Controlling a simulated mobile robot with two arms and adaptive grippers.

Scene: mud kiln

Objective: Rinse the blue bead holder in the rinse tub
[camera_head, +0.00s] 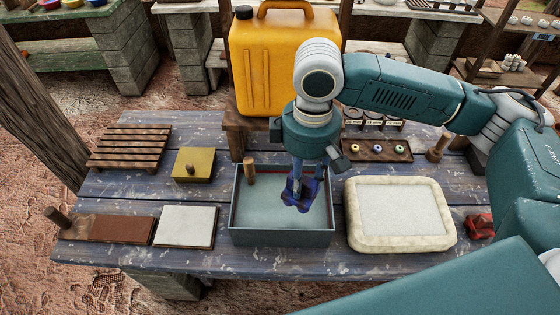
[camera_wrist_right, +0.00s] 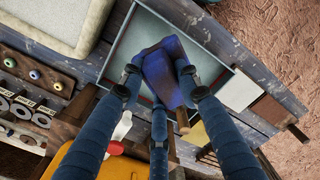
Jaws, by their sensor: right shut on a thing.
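The blue bead holder (camera_head: 300,193) is held in my right gripper (camera_head: 303,180), whose fingers are shut around it. It is over the rinse tub (camera_head: 282,238), a grey rectangular tub with pale liquid in it. I cannot tell whether the holder touches the liquid. In the right wrist view the holder (camera_wrist_right: 165,72) sits between the blue-grey fingers of the right gripper (camera_wrist_right: 163,80), with the tub (camera_wrist_right: 128,45) beyond it. A wooden peg or handle (camera_head: 250,170) stands at the tub's back left. My left gripper is not in view.
A padded cream tray (camera_head: 450,226) stands right of the tub, with a red object (camera_head: 480,225) beyond it. A white tile (camera_head: 186,226) and a brown board (camera_head: 122,229) lie left. A yellow jerrycan (camera_head: 265,70) stands behind. A bead rack (camera_head: 365,152) is at back right.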

